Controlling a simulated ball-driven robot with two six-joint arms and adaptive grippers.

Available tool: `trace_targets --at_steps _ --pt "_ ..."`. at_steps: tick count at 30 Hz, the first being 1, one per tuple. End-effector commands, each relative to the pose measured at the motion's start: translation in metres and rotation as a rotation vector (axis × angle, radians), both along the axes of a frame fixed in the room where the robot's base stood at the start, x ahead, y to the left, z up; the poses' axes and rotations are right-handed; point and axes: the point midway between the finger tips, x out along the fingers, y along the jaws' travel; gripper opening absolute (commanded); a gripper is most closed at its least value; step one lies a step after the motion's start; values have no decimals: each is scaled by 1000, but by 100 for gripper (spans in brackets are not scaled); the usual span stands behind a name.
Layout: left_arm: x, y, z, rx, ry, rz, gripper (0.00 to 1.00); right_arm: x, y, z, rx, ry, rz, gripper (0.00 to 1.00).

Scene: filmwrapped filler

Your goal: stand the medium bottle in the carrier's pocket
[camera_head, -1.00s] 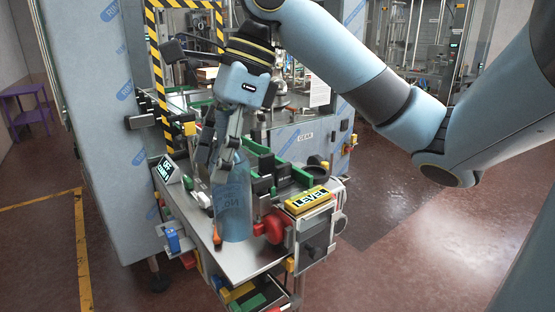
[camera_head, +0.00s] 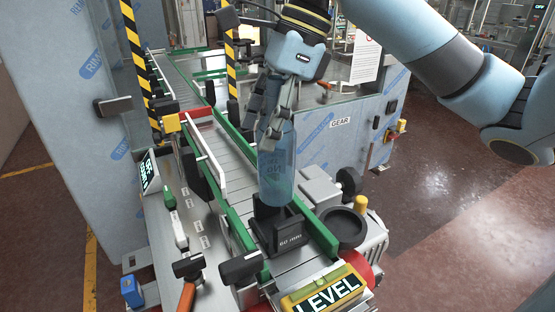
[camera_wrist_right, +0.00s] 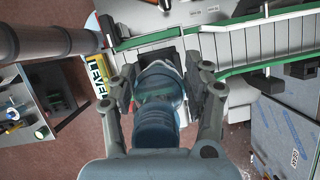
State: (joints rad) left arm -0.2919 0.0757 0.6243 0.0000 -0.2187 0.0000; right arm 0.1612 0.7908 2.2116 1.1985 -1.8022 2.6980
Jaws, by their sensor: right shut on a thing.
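A blue translucent bottle (camera_head: 277,175) is upright in my right gripper (camera_head: 274,135), whose fingers are shut around its upper part. In the right wrist view the bottle (camera_wrist_right: 160,112) lies between the two fingers of the gripper (camera_wrist_right: 166,90). The black carrier (camera_head: 283,237), marked "80 mm", stands on the conveyor directly below the bottle. The bottle's lower end is at or just above the carrier's pocket; I cannot tell whether it is inside. The wrist view shows only a dark part of the carrier beyond the bottle. My left gripper is not in view.
Green guide rails (camera_head: 219,206) run along the conveyor on both sides of the carrier. A yellow "LEVEL" box (camera_head: 322,290) is at the front. A round black dish (camera_head: 343,228) is right of the carrier. An orange-handled tool (camera_head: 187,290) lies at left.

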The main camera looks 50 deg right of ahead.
Motion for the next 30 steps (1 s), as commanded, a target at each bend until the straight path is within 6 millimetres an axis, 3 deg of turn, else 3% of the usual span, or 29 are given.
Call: trace_targets --at_steps 3,9,15,19,26,27,30 --pt "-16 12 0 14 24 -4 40 -1 1 -24 3 5 0 16" --pt "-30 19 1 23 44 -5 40 0 0 -42 1 1 -1 16" --pt "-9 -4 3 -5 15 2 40 -1 0 -70 1 3 -2 16" --pt "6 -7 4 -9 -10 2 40 0 0 -75 -2 -1 1 16" --pt "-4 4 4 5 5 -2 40 0 0 -77 -1 0 0 16" --pt "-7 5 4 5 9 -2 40 0 0 -77 -1 0 0 53" --pt "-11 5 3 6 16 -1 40 0 0 -77 -1 0 0 66"
